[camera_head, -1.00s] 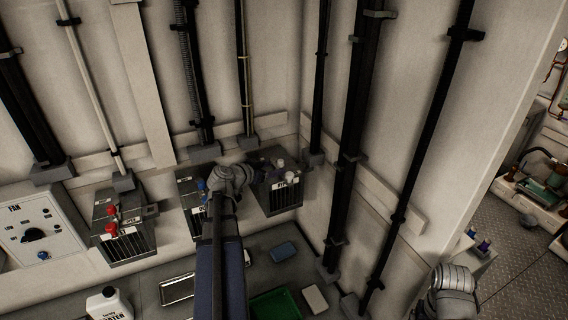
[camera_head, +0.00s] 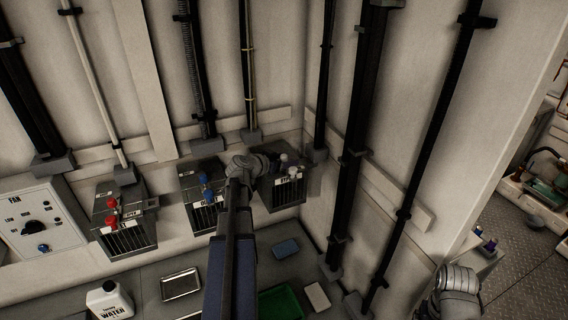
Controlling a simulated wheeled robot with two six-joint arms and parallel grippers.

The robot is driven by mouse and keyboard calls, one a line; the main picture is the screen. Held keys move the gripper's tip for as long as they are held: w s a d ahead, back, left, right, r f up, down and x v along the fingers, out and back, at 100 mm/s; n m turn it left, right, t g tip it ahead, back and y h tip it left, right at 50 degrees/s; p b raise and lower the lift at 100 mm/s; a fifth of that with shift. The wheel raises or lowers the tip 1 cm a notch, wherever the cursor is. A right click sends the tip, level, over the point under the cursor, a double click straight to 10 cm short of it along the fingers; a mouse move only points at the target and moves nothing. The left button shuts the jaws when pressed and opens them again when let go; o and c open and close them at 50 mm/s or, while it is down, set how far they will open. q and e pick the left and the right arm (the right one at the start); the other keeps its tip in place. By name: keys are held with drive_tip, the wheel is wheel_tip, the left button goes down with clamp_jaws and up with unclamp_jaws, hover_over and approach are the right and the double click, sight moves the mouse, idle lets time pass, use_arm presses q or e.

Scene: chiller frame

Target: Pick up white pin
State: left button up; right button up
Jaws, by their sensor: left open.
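Two small white pins stand on top of the right-hand box (camera_head: 286,193) on the wall: a rear one (camera_head: 284,157) and a front one (camera_head: 293,170). My left gripper (camera_head: 275,163) reaches over this box from the left, with its jaws open beside the white pins. Its fingers are small and dark here, and I cannot tell whether they touch a pin. My left arm rises from the bottom middle and hides part of the counter. At the lower right only a grey joint of my right arm shows; its gripper is out of view.
A box with red pins (camera_head: 112,212) and one with blue pins (camera_head: 206,190) hang to the left, beside a fan panel (camera_head: 36,228). Below are a water jug (camera_head: 108,301), metal tray (camera_head: 181,284), blue item (camera_head: 286,249) and green tray (camera_head: 281,303). Dark vertical pipes line the walls.

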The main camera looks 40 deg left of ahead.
use_arm(q)
drive_tip(key=x, duration=0.2)
drive_tip(key=shift+w+f+b, duration=0.15)
drive_tip(key=shift+w+b, duration=0.05)
drive_tip(key=shift+b, duration=0.1)
drive_tip(key=shift+c, duration=0.3)
clamp_jaws()
